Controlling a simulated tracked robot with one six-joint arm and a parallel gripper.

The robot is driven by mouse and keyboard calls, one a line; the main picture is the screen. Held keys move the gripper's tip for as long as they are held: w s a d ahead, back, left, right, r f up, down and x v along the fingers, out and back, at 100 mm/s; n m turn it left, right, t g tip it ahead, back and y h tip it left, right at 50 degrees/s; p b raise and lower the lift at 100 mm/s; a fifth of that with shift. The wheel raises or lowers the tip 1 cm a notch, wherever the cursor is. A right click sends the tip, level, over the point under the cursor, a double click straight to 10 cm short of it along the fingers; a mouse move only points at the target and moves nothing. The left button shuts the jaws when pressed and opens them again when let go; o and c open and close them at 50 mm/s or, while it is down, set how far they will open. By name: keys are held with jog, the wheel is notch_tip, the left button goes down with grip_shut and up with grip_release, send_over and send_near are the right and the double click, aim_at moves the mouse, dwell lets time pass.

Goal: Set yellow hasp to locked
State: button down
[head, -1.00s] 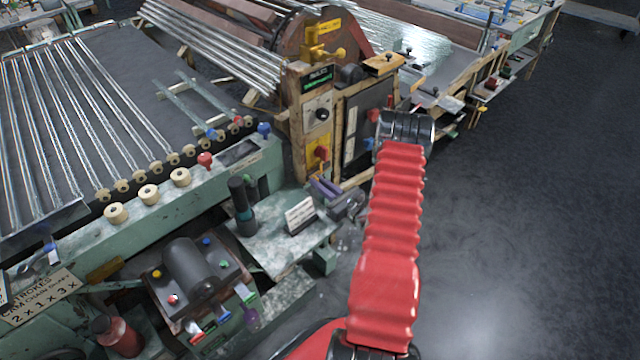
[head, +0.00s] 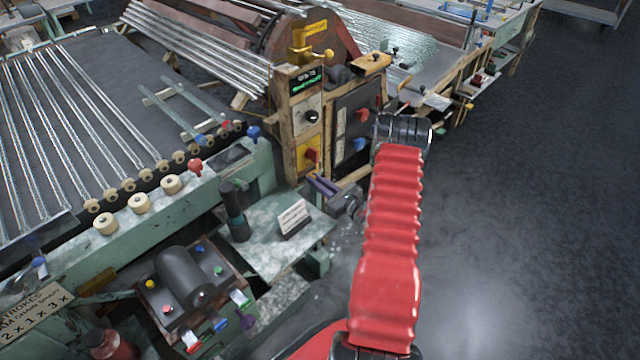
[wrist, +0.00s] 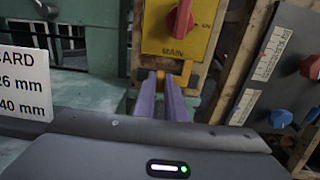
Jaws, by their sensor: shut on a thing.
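The yellow hasp (wrist: 160,75) is a small orange-yellow piece just below the yellow MAIN plate (wrist: 178,30), at the fingertips in the wrist view. Its full shape and whether it is locked cannot be made out. My gripper (wrist: 160,84) has two purple fingers pointing at the foot of the plate, shut on the hasp. In the head view my gripper (head: 311,179) reaches left to the foot of the wooden control post, below the yellow plate (head: 309,154); the hasp is too small to tell there.
A red rotary knob (wrist: 179,18) sits on the MAIN plate, close above the fingers. A dark panel (wrist: 280,75) with red and blue knobs stands right. A white card (wrist: 22,85) stands left. Open floor (head: 540,220) lies to the right in the head view.

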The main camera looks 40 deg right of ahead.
jog(key=shift+d, duration=0.3)
jog(key=c, duration=1.8)
grip_release()
jog(key=shift+a, duration=0.1)
jog(key=s+d, duration=0.1)
jog(key=s, duration=1.2)
jog(key=shift+s+d, duration=0.15)
jog(key=shift+s, duration=0.2)
